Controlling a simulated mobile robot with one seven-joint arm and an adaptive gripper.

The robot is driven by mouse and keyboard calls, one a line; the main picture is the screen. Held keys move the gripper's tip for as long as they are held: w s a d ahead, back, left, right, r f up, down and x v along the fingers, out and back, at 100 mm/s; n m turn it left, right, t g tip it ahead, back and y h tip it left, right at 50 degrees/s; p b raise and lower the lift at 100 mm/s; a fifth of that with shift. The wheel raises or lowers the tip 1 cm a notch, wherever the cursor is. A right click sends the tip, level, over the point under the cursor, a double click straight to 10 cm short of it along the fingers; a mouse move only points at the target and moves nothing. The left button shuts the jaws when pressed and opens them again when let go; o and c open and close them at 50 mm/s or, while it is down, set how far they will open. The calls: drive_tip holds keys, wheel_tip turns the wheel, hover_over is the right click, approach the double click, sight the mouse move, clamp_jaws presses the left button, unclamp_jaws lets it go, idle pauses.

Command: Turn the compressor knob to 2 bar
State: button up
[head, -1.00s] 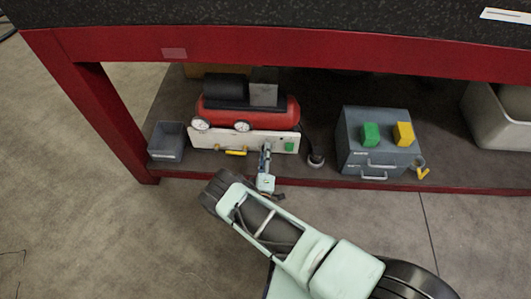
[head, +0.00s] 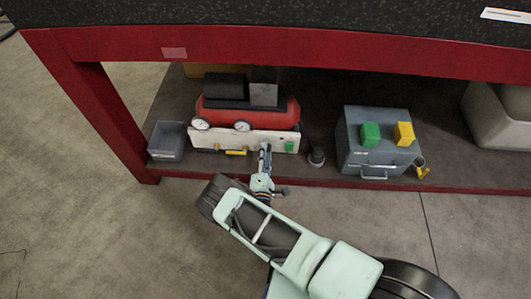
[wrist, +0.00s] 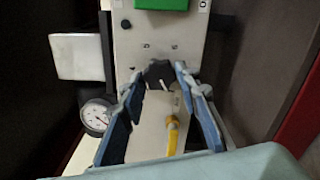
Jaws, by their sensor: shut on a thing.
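The compressor (head: 265,117) is a red tank on the lower shelf, with a pale front panel (head: 205,138). My gripper (head: 265,150) reaches the panel from the front, right of the yellow lever (head: 236,152). In the wrist view the dark compressor knob (wrist: 159,73) sits between the blue fingertips of my gripper (wrist: 157,80), which are shut on it. A small white mark shows by the knob. The knob is hidden behind the gripper in the head view. A dial gauge (wrist: 97,116) shows in the wrist view; its reading is too small to tell.
The green part (head: 289,146) is on the panel right of my gripper. A grey bin (head: 167,141) stands left of the compressor, and a grey box (head: 376,145) with green and yellow blocks stands right. The red bench beam (head: 300,53) runs above the shelf.

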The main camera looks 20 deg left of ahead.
idle(0.4)
drive_tip(key=o, duration=1.2)
drive_tip(key=shift+c, duration=0.2)
drive_tip(key=shift+r, duration=0.1)
drive_tip(key=shift+o, duration=1.2)
wheel_tip(320, 180, up, 9)
drive_tip(key=shift+w+a+f, duration=0.1)
drive_tip(key=shift+a, duration=0.05)
drive_tip(key=shift+r, duration=0.65)
drive_tip(key=shift+c, duration=1.2)
